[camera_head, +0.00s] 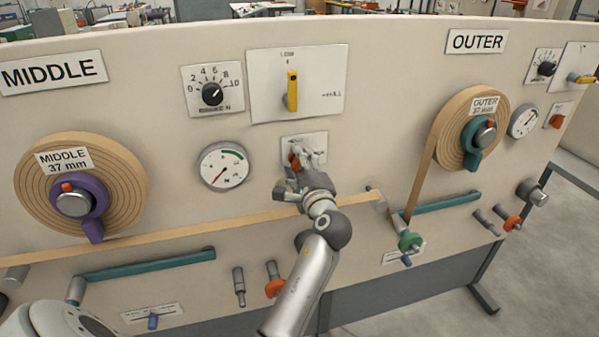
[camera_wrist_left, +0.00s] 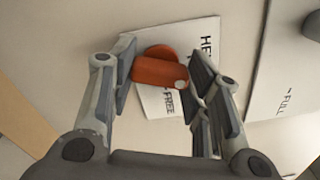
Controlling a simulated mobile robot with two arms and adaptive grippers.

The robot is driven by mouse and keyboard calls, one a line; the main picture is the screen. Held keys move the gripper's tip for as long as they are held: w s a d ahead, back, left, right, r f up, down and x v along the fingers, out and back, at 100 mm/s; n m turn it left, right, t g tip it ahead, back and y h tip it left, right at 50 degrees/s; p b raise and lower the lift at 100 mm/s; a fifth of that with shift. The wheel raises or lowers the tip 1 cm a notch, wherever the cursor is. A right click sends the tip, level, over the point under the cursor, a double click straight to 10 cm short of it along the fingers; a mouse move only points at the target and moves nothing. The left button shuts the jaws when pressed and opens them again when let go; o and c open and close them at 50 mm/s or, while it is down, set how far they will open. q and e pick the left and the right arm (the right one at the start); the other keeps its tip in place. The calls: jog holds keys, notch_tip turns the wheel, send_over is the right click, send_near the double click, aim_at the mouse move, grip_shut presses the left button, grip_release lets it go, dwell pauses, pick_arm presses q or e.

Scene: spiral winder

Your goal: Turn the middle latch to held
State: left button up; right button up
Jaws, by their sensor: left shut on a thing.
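The middle latch is a small orange-red lever (camera_head: 294,160) on a white plate (camera_head: 318,143) below the yellow switch. In the left wrist view the latch (camera_wrist_left: 158,73) shows clearly, with its plate (camera_wrist_left: 150,103) marked FREE and a partly covered word starting HE. A pale dot on the lever's right end lies between the two words, closer to FREE. My left gripper (camera_head: 301,172) is at the plate, its fingers shut on the lever from both sides. In the wrist view the left gripper (camera_wrist_left: 160,78) hides part of the plate. My right gripper is not in view.
The middle roll (camera_head: 130,185) with its purple hub is at left, and its tan strip (camera_head: 230,221) runs below my gripper. A gauge (camera_head: 223,166) sits just left. The yellow switch (camera_head: 292,90) is above. The outer roll (camera_head: 450,125) is at right.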

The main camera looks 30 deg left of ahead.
pick_arm(q)
jog(key=n+b, duration=0.2)
jog(key=n, duration=0.2)
jog(key=shift+f+b, duration=0.1)
jog(key=shift+b, duration=0.3)
jog(key=shift+n, duration=0.4)
jog(key=o, duration=1)
